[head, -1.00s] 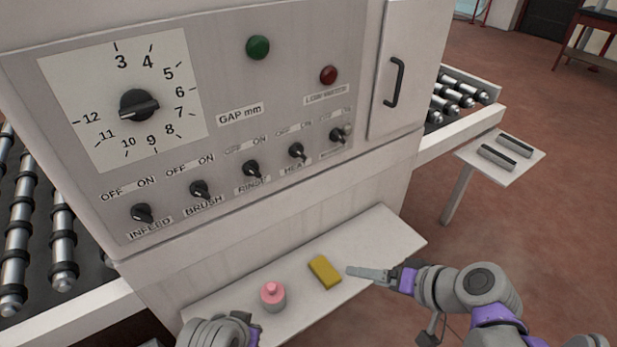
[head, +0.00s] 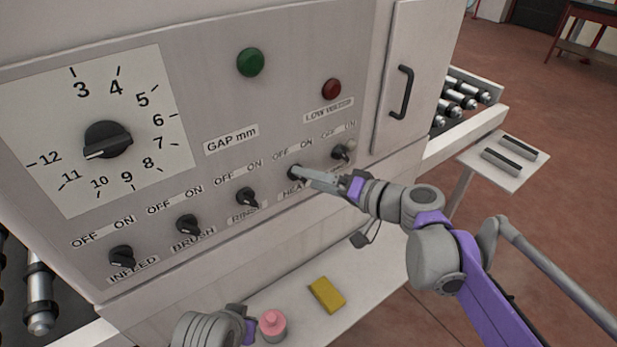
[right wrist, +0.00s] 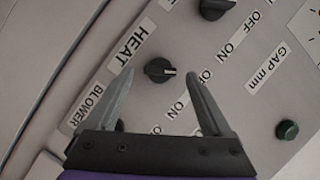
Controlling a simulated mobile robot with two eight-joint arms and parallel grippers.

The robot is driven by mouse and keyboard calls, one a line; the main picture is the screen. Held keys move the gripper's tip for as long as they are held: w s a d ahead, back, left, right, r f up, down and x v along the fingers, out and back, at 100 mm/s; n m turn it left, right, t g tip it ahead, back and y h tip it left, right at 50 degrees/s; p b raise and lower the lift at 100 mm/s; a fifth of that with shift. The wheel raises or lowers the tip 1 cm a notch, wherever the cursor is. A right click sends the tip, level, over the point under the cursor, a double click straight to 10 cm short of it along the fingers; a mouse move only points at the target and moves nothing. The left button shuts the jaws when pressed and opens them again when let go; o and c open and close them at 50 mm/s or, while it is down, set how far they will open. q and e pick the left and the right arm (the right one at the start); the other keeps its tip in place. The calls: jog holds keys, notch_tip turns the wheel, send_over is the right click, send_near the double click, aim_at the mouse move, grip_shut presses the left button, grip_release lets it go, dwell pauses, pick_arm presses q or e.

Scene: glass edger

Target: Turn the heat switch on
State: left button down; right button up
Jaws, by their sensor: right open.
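The heat switch is a black rotary knob on the grey panel, showing in the right wrist view (right wrist: 158,70) beside its HEAT label (right wrist: 127,44). Its pale pointer mark faces the OFF side. In the head view the knob (head: 294,172) is partly covered by my right gripper (head: 308,176). My right gripper is open, and in the right wrist view its fingertips (right wrist: 158,76) appear on either side of the knob; I cannot tell whether they touch it. My left gripper (head: 248,328) is low by the shelf, its fingers not clearly visible.
The rinse knob (head: 246,196) and blower knob (head: 343,150) flank the heat knob closely. A black door handle (head: 401,92) projects at the right. Below, a shelf (head: 375,278) holds a yellow block (head: 326,294) and a pink-topped container (head: 272,325).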

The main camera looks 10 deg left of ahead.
jog(key=shift+w+a+f, duration=0.15)
jog(key=shift+w+a, duration=0.15)
jog(key=shift+a, duration=0.35)
grip_shut()
